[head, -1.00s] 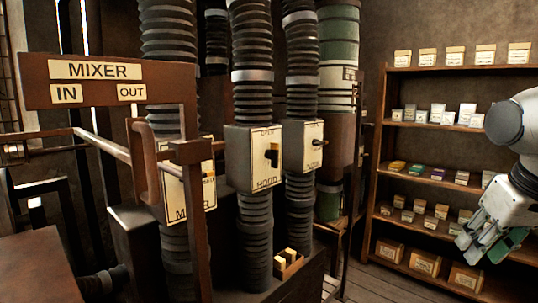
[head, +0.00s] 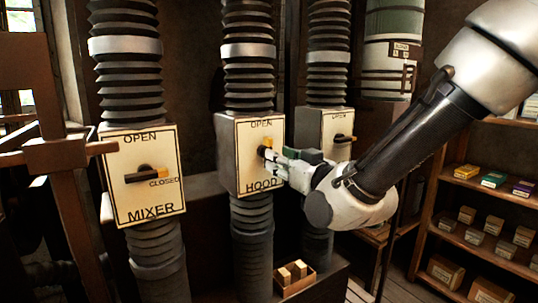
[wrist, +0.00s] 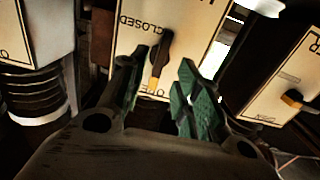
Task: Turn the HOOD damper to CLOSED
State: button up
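The HOOD damper box (head: 230,150) stands mid-picture in the head view, on a ribbed duct. Its dark lever (wrist: 164,55) has a yellow tip and points to OPEN, which lies at the bottom in the wrist view. CLOSED is lettered to the lever's left there. My gripper (wrist: 162,88) is open at the face of the box, with one green-padded finger on each side of the lever. The left finger is close to the lever; I cannot tell if they touch. In the head view my gripper (head: 268,158) partly hides the lever.
The MIXER box (head: 150,200) stands to the left, its lever lying level toward CLOSED. A third damper box (head: 312,128) stands close behind my gripper on the right. A small wooden tray of blocks (head: 297,282) sits below. Shelves (head: 450,215) stand at the right.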

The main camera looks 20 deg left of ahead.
jog(key=x, duration=0.6)
jog(key=shift+w, duration=0.1)
jog(key=c, duration=0.7)
jog(key=shift+o, duration=0.2)
